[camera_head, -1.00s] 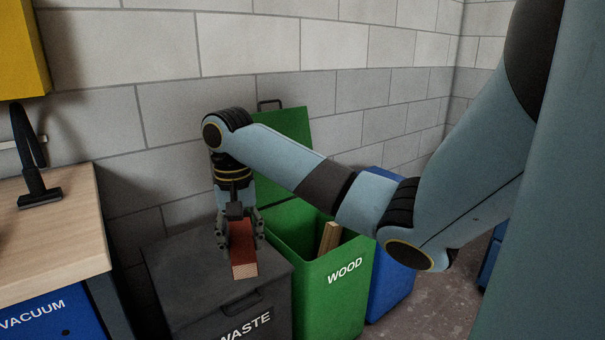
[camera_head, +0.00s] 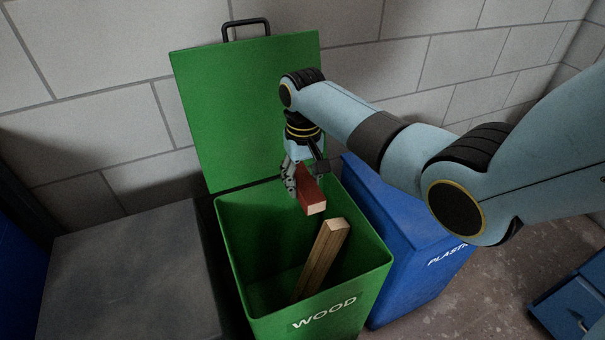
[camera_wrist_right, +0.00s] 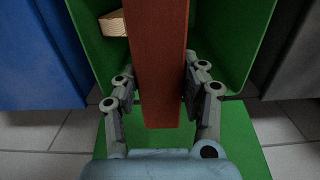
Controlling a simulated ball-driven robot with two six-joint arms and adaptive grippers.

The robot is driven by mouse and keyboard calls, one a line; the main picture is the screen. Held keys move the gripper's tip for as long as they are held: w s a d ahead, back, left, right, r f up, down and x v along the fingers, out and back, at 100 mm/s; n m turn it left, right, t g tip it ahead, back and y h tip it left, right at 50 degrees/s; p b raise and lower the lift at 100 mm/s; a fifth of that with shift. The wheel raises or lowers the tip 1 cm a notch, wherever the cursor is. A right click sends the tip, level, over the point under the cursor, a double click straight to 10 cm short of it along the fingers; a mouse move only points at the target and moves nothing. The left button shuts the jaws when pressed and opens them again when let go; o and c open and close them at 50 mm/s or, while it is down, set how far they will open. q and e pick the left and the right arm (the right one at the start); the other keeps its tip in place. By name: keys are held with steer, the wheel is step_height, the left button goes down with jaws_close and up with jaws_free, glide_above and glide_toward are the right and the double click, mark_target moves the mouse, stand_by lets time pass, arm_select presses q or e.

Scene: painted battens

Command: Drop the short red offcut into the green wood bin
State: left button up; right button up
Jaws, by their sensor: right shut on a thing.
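The short red offcut (camera_head: 309,196) is a red-painted block with a bare wood end. My right gripper (camera_head: 303,182) is shut on it and holds it over the mouth of the green wood bin (camera_head: 361,301), toward the bin's back right. In the right wrist view the offcut (camera_wrist_right: 158,70) sits between both fingers of the right gripper (camera_wrist_right: 158,100). The bin is lettered WOOD and its green lid (camera_head: 243,110) stands open against the wall. My left gripper is not in view.
An unpainted batten (camera_head: 325,257) leans inside the wood bin, its top near the rim. A blue bin (camera_head: 405,240) stands to the right, and a dark grey closed bin (camera_head: 130,270) to the left. A block wall (camera_head: 105,60) is close behind.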

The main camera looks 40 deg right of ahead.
steer(key=shift+w+a+f+n, duration=0.15)
steer(key=shift+a+f+n, duration=0.15)
steer(key=shift+a+f, duration=0.3)
steer(key=shift+f, duration=0.05)
step_height(320, 180, down, 6)
steer(key=b, duration=0.7)
steer(key=shift+r, duration=0.25)
steer(key=o, duration=1.3)
